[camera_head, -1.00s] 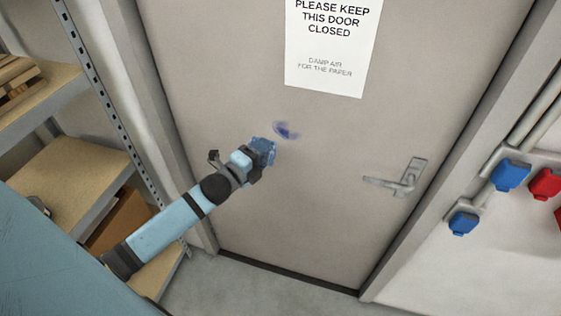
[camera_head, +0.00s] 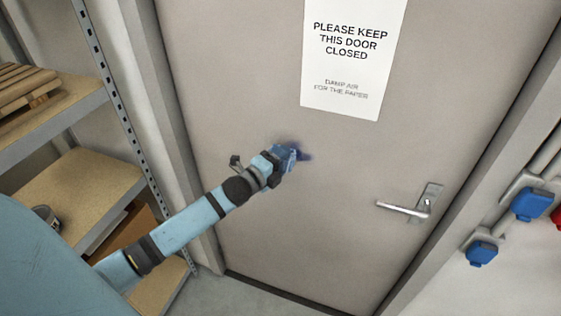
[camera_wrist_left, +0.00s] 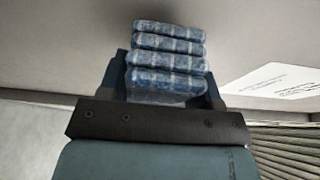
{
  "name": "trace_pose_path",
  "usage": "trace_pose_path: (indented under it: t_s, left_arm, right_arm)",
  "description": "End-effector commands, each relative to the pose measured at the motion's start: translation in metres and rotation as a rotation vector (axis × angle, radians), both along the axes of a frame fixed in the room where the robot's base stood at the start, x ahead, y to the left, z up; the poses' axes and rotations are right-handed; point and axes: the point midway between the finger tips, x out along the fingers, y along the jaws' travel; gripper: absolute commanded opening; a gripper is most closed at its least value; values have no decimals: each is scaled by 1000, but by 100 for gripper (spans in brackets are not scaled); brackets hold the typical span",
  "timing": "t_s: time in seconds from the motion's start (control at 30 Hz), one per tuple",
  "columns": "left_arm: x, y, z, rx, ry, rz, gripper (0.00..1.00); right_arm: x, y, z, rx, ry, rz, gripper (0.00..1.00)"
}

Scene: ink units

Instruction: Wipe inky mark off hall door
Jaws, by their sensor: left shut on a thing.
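The hall door (camera_head: 260,100) is grey and shut, with a lever handle (camera_head: 408,208) at its right side. A faint blue-purple inky mark (camera_head: 305,155) shows on it, partly hidden behind my left gripper (camera_head: 286,158). My left gripper is shut on a folded blue cloth with pale stripes, which shows best in the left wrist view (camera_wrist_left: 168,60). The cloth is at the mark's left edge and appears to be against the door; exact contact is hard to tell. My right gripper is not in view.
A white paper sign (camera_head: 352,60) hangs on the door above the mark. Metal shelving (camera_head: 75,195) with wooden boards stands close on the left, beside my arm. Blue sockets (camera_head: 532,203) and pipes are on the wall at right.

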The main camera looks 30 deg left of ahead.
Motion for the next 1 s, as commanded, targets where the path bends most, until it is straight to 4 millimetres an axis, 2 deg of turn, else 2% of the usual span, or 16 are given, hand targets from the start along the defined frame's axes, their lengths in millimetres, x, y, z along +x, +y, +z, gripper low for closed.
trace_pose_path:
  t_s: [1.0]
  left_arm:
    - [15, 3, 0, 0, -1, 0, 35]
  right_arm:
    - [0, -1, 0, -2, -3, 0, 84]
